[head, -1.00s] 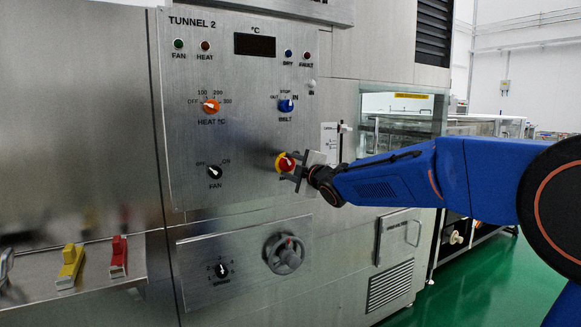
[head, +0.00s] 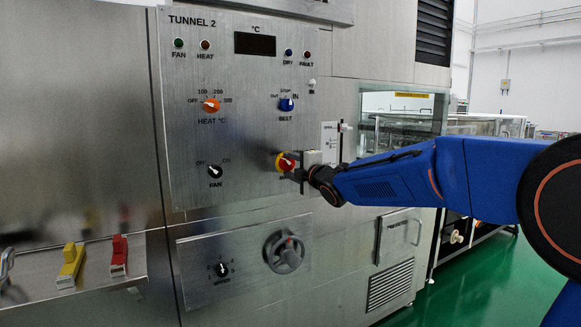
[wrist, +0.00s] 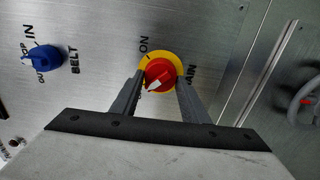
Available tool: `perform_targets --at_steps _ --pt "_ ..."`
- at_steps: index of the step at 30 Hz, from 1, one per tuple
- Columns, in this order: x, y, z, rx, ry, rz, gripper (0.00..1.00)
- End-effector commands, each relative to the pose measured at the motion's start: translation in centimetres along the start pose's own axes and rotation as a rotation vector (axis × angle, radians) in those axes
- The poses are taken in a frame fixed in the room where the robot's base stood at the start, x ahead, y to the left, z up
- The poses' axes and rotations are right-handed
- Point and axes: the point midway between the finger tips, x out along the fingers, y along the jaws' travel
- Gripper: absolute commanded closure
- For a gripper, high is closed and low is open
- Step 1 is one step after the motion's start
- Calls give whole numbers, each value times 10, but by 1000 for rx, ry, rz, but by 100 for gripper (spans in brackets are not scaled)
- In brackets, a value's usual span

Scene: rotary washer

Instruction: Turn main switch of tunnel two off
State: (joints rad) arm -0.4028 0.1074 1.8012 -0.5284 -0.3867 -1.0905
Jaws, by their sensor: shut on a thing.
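The main switch (head: 285,162) is a red knob on a yellow ring, low on the right of the Tunnel 2 panel (head: 240,130). In the wrist view the red knob (wrist: 160,73) sits between my two fingers. My gripper (wrist: 160,82) is shut on it, one finger on each side. The knob's white pointer points to the lower left in the wrist view, away from the ON label (wrist: 144,46) at the upper left. The left finger covers the part of the panel where the pointer points, so I cannot read a label there.
The blue belt knob (head: 286,105) is above the switch and the black fan knob (head: 215,172) is to its left. The orange heat knob (head: 211,106) is further up left. A handwheel (head: 284,252) sticks out below.

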Motion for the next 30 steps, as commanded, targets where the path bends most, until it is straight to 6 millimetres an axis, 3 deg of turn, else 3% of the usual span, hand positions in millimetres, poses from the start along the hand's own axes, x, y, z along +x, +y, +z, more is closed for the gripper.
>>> perform_targets --at_steps 2,3,5,17,23,30 --pt "0 -2 0 -1 0 -3 81" --pt "0 -2 0 -1 0 -3 57" --pt "0 -2 0 0 0 -3 42" --pt "-5 0 0 0 0 -1 42" --pt "-30 0 0 0 -1 -1 42" --pt "-72 0 0 0 -1 0 42"
